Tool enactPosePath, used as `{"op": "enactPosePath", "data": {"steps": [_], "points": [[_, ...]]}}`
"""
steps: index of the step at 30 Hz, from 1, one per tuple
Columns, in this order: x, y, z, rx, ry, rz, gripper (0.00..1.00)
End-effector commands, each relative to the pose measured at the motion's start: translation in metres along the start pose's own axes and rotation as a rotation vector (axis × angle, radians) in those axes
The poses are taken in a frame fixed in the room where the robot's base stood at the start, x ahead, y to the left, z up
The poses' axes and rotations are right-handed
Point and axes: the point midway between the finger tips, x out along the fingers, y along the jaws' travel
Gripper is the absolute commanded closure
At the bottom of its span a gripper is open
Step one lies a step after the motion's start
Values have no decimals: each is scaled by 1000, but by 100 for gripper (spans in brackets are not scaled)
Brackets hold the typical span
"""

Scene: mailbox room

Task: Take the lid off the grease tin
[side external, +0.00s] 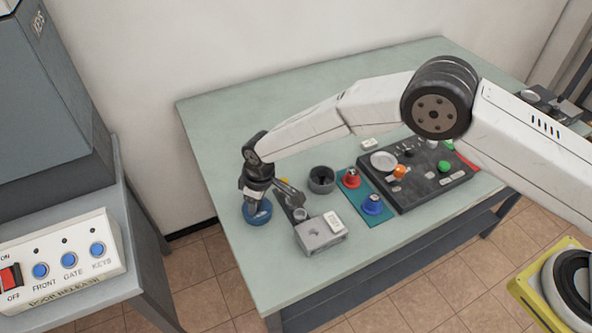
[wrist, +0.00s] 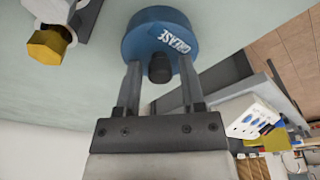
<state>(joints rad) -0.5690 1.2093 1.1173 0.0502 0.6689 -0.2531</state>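The blue grease tin (side external: 257,215) stands on the green table near its left front edge, directly below my gripper (side external: 256,198). In the wrist view the tin (wrist: 145,38) shows a white GREASE label. A dark knob (wrist: 159,69) shows against it, between the fingers of my gripper (wrist: 159,72). The fingers are apart, one on each side of the knob, with gaps visible. The tips are close to the tin; whether they touch it I cannot tell. The seam between lid and tin is not clear.
A grey block (side external: 320,236), a dark cup (side external: 321,180) and a blue-green mat (side external: 366,217) with red and blue knobs stand to the right. A dark control panel (side external: 415,172) lies beyond. A yellow-ended fitting (wrist: 47,44) is near the tin. The table's back left is clear.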

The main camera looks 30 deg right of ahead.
Motion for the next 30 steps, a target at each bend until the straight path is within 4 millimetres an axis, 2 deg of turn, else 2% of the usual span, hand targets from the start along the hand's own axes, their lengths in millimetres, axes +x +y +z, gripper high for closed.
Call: {"op": "enactPosePath", "data": {"steps": [1,4,20,30], "points": [[0,0,0,0,0,0,69],[0,0,0,0,0,0,100],[-6,0,-1,0,1,0,100],[-38,-1,-2,0,0,-1,100]]}}
